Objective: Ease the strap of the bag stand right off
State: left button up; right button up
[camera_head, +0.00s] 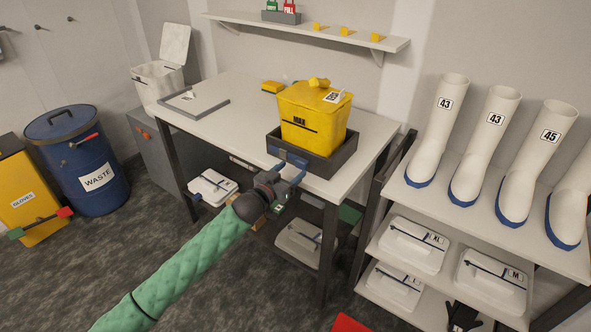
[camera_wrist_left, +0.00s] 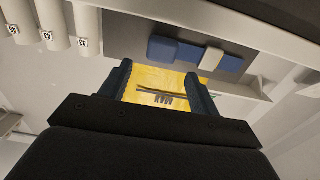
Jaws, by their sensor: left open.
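The blue drum marked WASTE (camera_head: 85,165) at the left is the thing that looks most like the bag stand, though I cannot be sure. It has a dark round lid and a short red bar (camera_head: 84,139) near its rim, perhaps its strap. My left gripper (camera_head: 290,166) is far to its right, in front of the table edge, open and apparently empty. In the left wrist view its fingers (camera_wrist_left: 157,90) stand apart, with the yellow bin (camera_wrist_left: 160,78) showing between them. I cannot tell whether they touch anything. My right gripper is not in view.
The yellow bin stands in a dark tray (camera_head: 336,166) on the white table (camera_head: 225,119), close behind the gripper. A yellow GLOVES box (camera_head: 28,190) is beside the drum. White boots (camera_head: 490,140) stand on a rack at right.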

pick_arm(q)
jog(key=shift+v, duration=1.6)
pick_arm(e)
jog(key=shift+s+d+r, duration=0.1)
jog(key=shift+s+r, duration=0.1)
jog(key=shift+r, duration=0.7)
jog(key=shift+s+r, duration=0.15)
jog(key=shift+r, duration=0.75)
